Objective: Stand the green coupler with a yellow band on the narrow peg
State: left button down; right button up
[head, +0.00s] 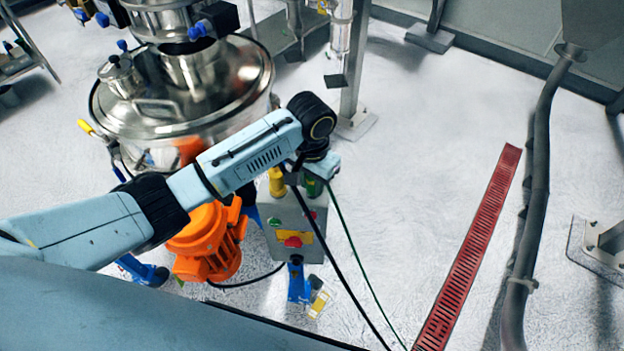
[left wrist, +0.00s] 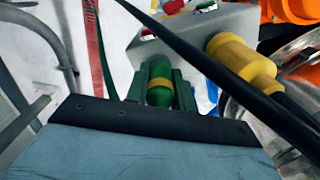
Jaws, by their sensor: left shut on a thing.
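The green coupler with a yellow band (left wrist: 159,95) is upright between the two dark green fingers of my left gripper (left wrist: 160,86) in the left wrist view. The gripper is shut on it. In the head view my left gripper (head: 314,186) is at the top of the grey control box (head: 296,226), on its right side, and the coupler there is mostly hidden. I cannot tell whether the coupler touches the box. The narrow peg cannot be made out. My right gripper is not in view.
A yellow fitting (head: 277,182) stands on the box beside my left gripper; it also shows in the left wrist view (left wrist: 240,66). Dark cables hang near the gripper. A steel vessel (head: 240,75) and an orange motor (head: 208,245) are left. Floor is clear right, towards the red grate (head: 470,250).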

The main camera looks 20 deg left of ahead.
pick_arm(q)
jog(key=shift+f, duration=0.15)
jog(key=c, duration=1.1)
grip_release()
notch_tip(320, 180, up, 12)
jog(key=shift+a+r, duration=0.1)
jog(key=shift+r, duration=0.6)
